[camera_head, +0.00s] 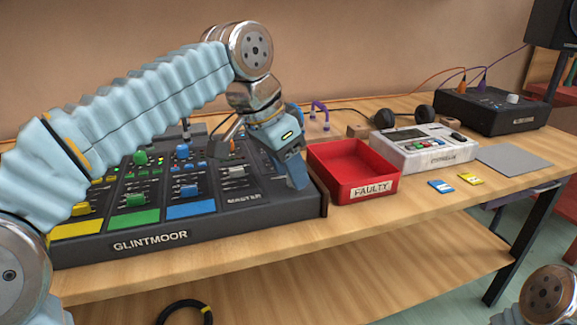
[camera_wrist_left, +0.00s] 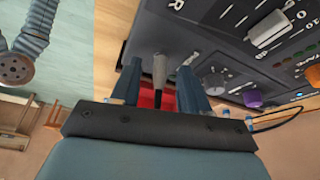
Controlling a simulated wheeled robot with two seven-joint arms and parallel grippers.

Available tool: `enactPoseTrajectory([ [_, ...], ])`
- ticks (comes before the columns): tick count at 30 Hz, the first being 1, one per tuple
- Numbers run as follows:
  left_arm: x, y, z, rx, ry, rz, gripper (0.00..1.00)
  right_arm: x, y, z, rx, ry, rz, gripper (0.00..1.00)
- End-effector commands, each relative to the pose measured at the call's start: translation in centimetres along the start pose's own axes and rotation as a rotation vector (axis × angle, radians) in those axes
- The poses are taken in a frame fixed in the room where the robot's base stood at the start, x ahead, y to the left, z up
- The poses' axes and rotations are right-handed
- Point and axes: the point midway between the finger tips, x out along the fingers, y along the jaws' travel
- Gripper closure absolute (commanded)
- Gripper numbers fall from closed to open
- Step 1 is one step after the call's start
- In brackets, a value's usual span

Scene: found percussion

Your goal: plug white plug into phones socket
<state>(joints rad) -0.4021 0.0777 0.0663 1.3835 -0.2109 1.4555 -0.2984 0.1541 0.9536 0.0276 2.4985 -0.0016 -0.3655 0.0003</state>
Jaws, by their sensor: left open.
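My left gripper (camera_head: 297,182) is over the right end of the black GLINTMOOR mixer (camera_head: 222,227), close to the red tray. In the left wrist view, its two fingers (camera_wrist_left: 160,72) are apart. A pale grey tapered piece (camera_wrist_left: 159,69) with a darker stem shows between them. It looks like the white plug, with gaps visible to either side. Whether its tip sits in a socket is hidden. I cannot pick out the phones socket or read its label. My right gripper is outside both views.
A red tray (camera_head: 367,197) marked FAULTY stands right of the mixer. Behind it are black headphones (camera_head: 416,116) with a black cable. A white device (camera_head: 421,150), blue and yellow cards and a grey pad (camera_head: 512,161) lie further right. The front table strip is clear.

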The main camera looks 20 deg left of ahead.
Motion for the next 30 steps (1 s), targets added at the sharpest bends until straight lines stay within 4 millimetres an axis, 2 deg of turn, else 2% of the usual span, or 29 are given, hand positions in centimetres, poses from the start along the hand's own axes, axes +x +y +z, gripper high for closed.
enactPoseTrajectory([
  [2, 0.0, 0.0, 0.0, 0.000, 0.000, 0.000, 0.55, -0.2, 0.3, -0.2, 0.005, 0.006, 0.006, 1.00],
  [5, -1.8, 0.0, -0.2, -0.001, 0.004, -0.001, 0.55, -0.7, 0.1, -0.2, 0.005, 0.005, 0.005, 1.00],
  [12, -7.8, 0.0, -0.3, 0.000, 0.004, -0.001, 0.55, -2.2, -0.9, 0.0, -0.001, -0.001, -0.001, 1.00],
  [18, -12.0, 0.0, -0.2, 0.000, 0.002, 0.000, 0.55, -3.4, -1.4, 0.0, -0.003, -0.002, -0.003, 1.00],
  [23, -13.6, 0.0, -0.1, 0.001, 0.001, 0.000, 0.55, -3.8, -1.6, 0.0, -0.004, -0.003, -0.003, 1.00],
  [30, -13.8, 0.0, 0.0, 0.001, -0.001, 0.001, 0.55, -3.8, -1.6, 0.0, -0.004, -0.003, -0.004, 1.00],
])
